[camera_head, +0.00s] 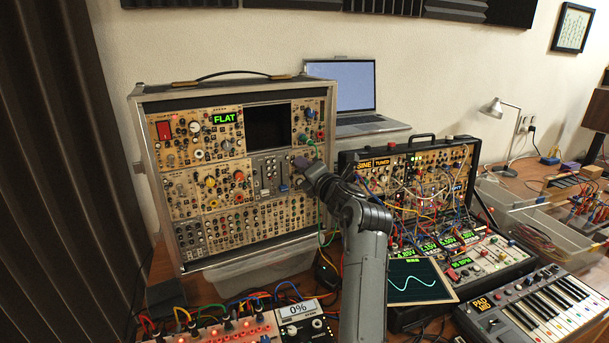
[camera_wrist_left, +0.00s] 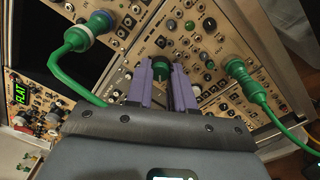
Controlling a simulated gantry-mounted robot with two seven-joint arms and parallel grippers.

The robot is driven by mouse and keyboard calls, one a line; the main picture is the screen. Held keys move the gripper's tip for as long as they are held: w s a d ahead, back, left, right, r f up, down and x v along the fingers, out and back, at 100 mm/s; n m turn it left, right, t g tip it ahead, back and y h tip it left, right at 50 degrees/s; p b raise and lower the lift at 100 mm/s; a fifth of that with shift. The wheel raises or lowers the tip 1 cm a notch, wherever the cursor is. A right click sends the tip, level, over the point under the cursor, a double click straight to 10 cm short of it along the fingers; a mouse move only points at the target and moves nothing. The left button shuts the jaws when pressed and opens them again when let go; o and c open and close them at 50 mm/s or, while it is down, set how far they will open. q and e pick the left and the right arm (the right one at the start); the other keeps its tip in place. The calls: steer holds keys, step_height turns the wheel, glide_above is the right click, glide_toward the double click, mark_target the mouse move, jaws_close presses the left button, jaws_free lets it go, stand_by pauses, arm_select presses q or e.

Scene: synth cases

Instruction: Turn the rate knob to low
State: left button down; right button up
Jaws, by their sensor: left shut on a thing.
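My left gripper (camera_head: 301,163) reaches up from the lower middle to the right side of the large tan synth case (camera_head: 333,130). In the left wrist view its two purple fingers (camera_wrist_left: 162,72) are closed around a small dark green knob (camera_wrist_left: 162,66) on the tan panel. The gripper hides this knob in the head view. I cannot read a label by it, so I cannot tell from print whether it is the rate knob, nor its setting. My right gripper is not in view.
Green cables with thick plugs (camera_wrist_left: 90,30) (camera_wrist_left: 240,75) flank the gripper closely. A FLAT display (camera_head: 225,118) is on the case. A patched black case (camera_head: 410,141), a laptop (camera_head: 355,85) and a keyboard (camera_head: 545,310) stand to the right. A 0% display (camera_head: 298,309) is in front.

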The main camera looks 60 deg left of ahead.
arm_select(q)
steer(key=shift+n, duration=0.5)
steer(key=c, duration=1)
jaws_free()
steer(key=d, duration=1.1)
steer(key=shift+s+f, duration=0.15)
steer(key=shift+s, duration=0.25)
